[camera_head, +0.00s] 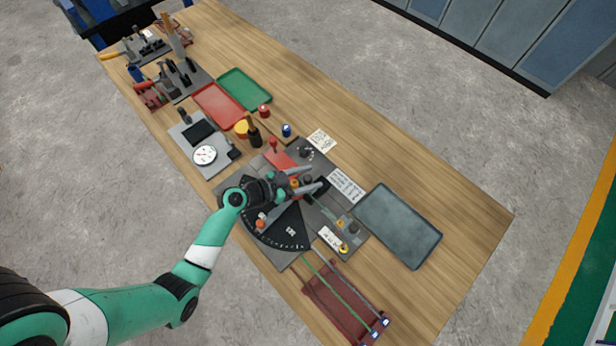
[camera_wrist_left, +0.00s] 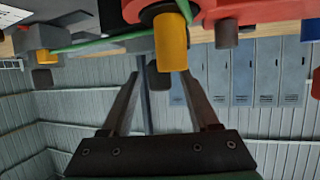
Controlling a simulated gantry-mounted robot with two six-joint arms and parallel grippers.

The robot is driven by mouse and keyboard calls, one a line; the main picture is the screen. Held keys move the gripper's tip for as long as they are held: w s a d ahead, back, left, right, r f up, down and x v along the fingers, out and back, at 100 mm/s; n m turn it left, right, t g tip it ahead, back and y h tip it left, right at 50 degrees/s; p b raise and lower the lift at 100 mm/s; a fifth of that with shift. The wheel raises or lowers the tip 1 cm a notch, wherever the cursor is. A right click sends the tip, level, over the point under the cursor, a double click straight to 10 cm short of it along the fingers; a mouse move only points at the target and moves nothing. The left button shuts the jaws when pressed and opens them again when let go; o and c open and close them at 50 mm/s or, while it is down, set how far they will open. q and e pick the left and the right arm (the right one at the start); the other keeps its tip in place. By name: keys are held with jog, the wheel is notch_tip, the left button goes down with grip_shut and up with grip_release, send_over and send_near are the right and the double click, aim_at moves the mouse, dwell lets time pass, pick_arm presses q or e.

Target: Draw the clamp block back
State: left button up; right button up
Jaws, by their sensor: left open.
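My left gripper (camera_head: 306,178) is open over the bending fixture (camera_head: 285,244), a dark plate with a black fan-shaped dial. In the left wrist view its two fingers (camera_wrist_left: 160,78) stand apart, with an orange-yellow cylinder (camera_wrist_left: 171,42) and a dark peg between or just beyond their tips. Contact cannot be told. A red part (camera_wrist_left: 258,10) lies behind the cylinder. In the head view a black block (camera_head: 321,187) sits by the fingertips; I cannot tell for sure whether it is the clamp block. A thin green rod (camera_head: 322,210) runs across the fixture. The gripper hides part of the fixture.
A red lever (camera_head: 274,146) stands behind the gripper. A dark grey tray (camera_head: 400,226) lies to the right. Long rods rest over a dark red rack (camera_head: 345,302) in front. A dial gauge (camera_head: 205,155), red tray (camera_head: 219,106) and green tray (camera_head: 244,89) lie to the left.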

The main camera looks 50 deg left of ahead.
pick_arm(q)
grip_shut()
dwell(1.4)
